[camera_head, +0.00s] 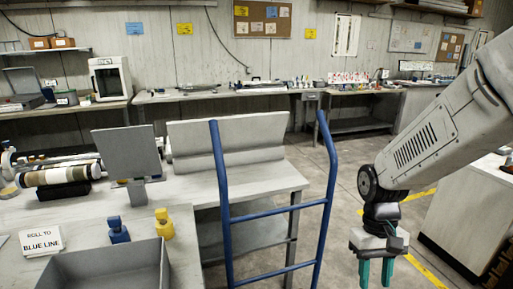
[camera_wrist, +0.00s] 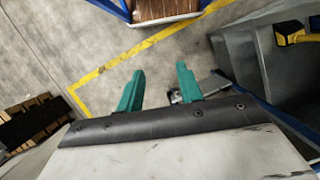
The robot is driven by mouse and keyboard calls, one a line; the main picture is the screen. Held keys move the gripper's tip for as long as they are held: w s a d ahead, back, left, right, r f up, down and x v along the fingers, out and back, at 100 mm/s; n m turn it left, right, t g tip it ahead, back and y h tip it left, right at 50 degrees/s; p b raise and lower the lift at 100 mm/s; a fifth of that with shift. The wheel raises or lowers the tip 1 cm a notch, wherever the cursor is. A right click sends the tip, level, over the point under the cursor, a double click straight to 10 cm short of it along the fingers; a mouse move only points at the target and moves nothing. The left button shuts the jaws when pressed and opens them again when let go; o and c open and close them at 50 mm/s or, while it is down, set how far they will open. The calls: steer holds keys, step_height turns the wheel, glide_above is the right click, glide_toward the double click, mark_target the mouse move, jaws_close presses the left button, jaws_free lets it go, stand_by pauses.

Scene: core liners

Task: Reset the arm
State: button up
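My arm comes in from the right edge of the head view, and my gripper (camera_head: 376,272) hangs at its end, pointing down over the floor. The two green fingers are apart with nothing between them. In the wrist view my gripper (camera_wrist: 160,82) also shows its green fingers spread and empty, with the concrete floor and a yellow line behind them. The gripper is to the right of the blue rail frame (camera_head: 322,205) and touches nothing that I can see.
A pale cabinet (camera_head: 462,205) stands at right. Floor between is clear.

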steer(key=s+r+t, duration=0.5)
steer(key=s+r, duration=0.8)
steer(key=r, duration=0.2)
steer(key=shift+d+r+m, duration=0.3)
steer(key=shift+d+r, duration=0.05)
steer(key=shift+d, duration=0.1)
